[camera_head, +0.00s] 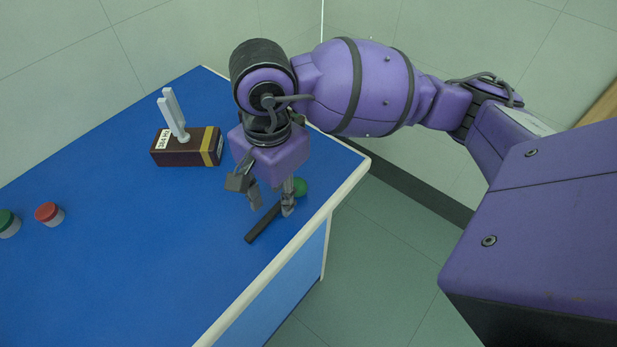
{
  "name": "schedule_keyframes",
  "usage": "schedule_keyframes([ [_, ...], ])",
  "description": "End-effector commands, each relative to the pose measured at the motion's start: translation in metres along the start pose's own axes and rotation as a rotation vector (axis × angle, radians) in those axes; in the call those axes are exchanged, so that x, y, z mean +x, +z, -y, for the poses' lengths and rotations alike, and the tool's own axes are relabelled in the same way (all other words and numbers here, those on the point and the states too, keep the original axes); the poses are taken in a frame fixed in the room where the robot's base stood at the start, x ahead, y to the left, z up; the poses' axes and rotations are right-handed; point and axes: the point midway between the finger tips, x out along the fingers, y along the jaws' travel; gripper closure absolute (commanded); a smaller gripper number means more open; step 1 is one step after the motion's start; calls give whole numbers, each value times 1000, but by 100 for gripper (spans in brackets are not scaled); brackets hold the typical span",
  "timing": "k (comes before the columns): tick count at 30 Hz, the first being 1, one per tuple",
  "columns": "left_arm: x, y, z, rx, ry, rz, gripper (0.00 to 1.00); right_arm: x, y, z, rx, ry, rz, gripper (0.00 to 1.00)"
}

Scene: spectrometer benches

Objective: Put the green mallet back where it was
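The green mallet lies on the blue bench top near its right edge. Its green head (301,187) shows just right of my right gripper's fingers, and its dark handle (262,223) slants down to the left. My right gripper (271,204) points down over the mallet with its two fingers apart. One finger is left of the handle and the other overlaps the handle near the head. I cannot tell whether it touches the mallet. Part of the handle is hidden behind that finger. My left gripper is not in view.
A dark brown box (190,147) with a gold band and a white tuning fork (173,114) standing on it is behind and left of the gripper. A red-lidded jar (49,214) and a green-lidded jar (8,223) stand at the left. The bench's middle is clear.

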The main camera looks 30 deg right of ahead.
Motion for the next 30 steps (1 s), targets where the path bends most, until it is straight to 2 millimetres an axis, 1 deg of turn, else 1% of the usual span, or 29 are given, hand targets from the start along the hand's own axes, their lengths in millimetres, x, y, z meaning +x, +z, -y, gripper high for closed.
schedule_keyframes([
  [1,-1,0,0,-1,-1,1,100,-14,0,3,-2,-11,-3,70],
  [6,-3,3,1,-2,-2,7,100,-53,0,2,-2,-11,-3,70],
  [9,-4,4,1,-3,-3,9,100,-72,0,2,-2,-10,-3,70],
  [13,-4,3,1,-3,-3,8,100,-90,0,2,-2,-7,-2,70],
  [15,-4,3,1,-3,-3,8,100,-97,0,1,-2,-6,-2,70],
  [19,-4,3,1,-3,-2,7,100,-102,0,1,-1,-4,-1,70],
  [27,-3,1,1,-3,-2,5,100,-102,0,0,-1,-3,0,70],
  [29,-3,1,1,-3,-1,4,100,-99,4,-1,-2,2,15,70],
  [30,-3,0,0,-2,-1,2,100,-96,10,-2,-3,9,41,70],
])
